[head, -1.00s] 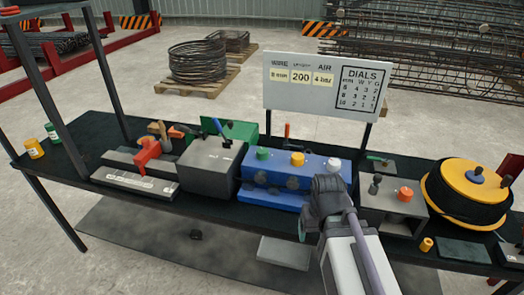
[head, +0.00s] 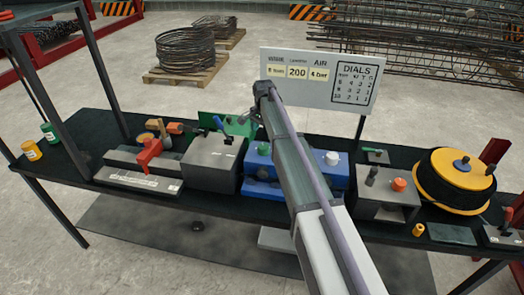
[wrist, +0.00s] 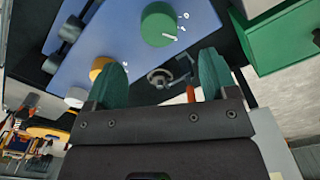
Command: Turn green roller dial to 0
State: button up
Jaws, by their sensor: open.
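The green roller dial (head: 264,148) is a round knob on top of the blue box (head: 262,189). In the wrist view the green dial (wrist: 158,25) shows whole, with small white marks beside it that I cannot read. My gripper (wrist: 162,62) is open and empty, its two teal fingers apart, with the dial beyond the fingertips and not between them. In the head view my gripper (head: 243,118) is above and behind the dial. The yellow dial (wrist: 99,67) and white dial (wrist: 76,97) stand on the same box; my arm hides the yellow one in the head view.
A sign board (head: 283,92) with a dials table stands behind the box. A grey box (head: 212,164) and a green box (wrist: 285,35) are close by. To the right are a grey block with an orange knob (head: 398,184) and a yellow-black reel (head: 455,178).

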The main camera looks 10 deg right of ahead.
aim_at(264, 146)
notch_tip(264, 146, down, 9)
jog(key=b, duration=0.7)
jog(key=shift+r, duration=0.2)
jog(key=c, duration=0.9)
